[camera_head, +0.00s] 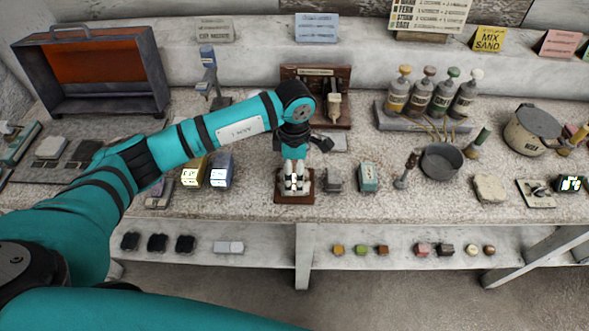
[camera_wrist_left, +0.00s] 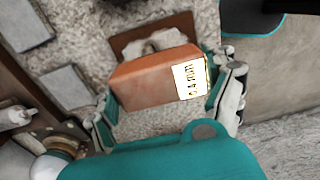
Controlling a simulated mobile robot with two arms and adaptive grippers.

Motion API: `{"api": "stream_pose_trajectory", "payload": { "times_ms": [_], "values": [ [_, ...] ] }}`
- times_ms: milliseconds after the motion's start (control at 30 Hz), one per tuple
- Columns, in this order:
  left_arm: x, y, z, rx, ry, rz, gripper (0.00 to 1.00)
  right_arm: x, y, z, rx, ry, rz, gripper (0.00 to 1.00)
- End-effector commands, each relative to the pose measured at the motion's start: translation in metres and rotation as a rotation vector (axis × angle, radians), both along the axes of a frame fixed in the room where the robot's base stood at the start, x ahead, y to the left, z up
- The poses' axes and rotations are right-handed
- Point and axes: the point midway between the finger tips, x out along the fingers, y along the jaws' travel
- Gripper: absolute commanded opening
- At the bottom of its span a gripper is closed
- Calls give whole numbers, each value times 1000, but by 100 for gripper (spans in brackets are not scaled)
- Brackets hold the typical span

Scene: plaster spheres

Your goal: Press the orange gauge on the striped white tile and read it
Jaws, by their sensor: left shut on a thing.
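My left gripper (camera_head: 295,180) is shut on an orange block-shaped gauge (camera_wrist_left: 145,78), which shows between its two fingers in the left wrist view. A pale label (camera_wrist_left: 189,80) with dark print is on one end of the gauge; its print is rotated and hard to read. In the head view the gripper hides the gauge. The gripper is over a brown square base (camera_head: 283,199), which also shows in the left wrist view (camera_wrist_left: 125,44) behind the gauge, with a whitish lump on it. I cannot make out a striped white tile for sure. My right gripper is not in view.
Grey flat tiles (camera_wrist_left: 66,90) lie beside the base. A grey block (camera_head: 333,180) and a teal box (camera_head: 368,177) stand to the right, then a dark pan (camera_head: 441,161). A yellow box (camera_head: 193,172) stands left. A wooden stand (camera_head: 318,78) is behind.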

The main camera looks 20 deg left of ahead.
Motion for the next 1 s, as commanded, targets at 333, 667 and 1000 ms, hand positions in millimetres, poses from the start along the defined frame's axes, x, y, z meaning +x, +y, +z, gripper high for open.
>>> {"api": "stream_pose_trajectory", "payload": {
  "times_ms": [333,667,1000],
  "values": [
    [-3,0,-4,2,10,-2,60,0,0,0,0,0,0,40],
    [-2,0,16,1,6,-2,60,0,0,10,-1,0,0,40],
    [0,0,45,1,1,0,60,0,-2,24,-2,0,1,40]
  ]
}}
